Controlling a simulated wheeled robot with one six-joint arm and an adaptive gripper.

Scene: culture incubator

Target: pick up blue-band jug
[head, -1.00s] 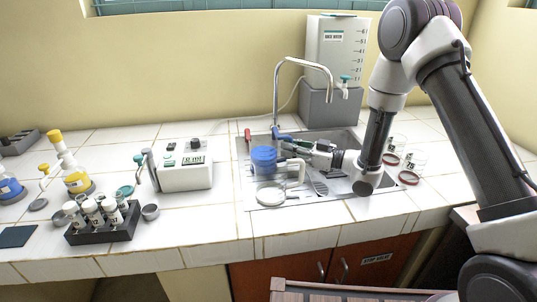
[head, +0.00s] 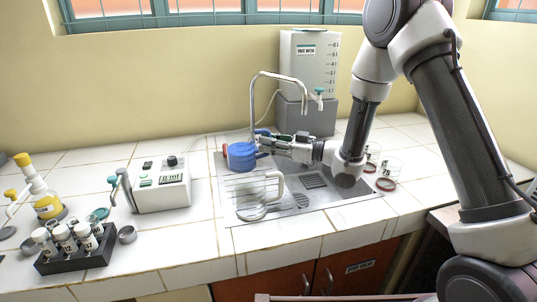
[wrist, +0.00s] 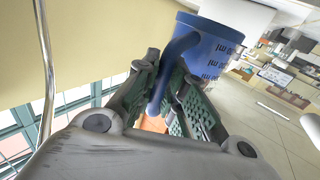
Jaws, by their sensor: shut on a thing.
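The blue-band jug (head: 241,156) is held above the sink's drainer, behind and above a clear jug with a white handle (head: 276,186). My gripper (head: 263,146) comes in from the right and is shut on the blue jug's handle. In the wrist view the blue handle (wrist: 178,52) passes between my gripper's green-padded fingers (wrist: 167,88). The blue jug's body (wrist: 208,48), with "ml" markings, is just beyond them.
The metal sink (head: 330,203) has a tall curved tap (head: 252,105) close behind the blue jug. A water tank (head: 308,60) stands at the back. Glass beakers (head: 387,175) stand right of the sink. A white device (head: 162,190) and a vial rack (head: 75,252) are to the left.

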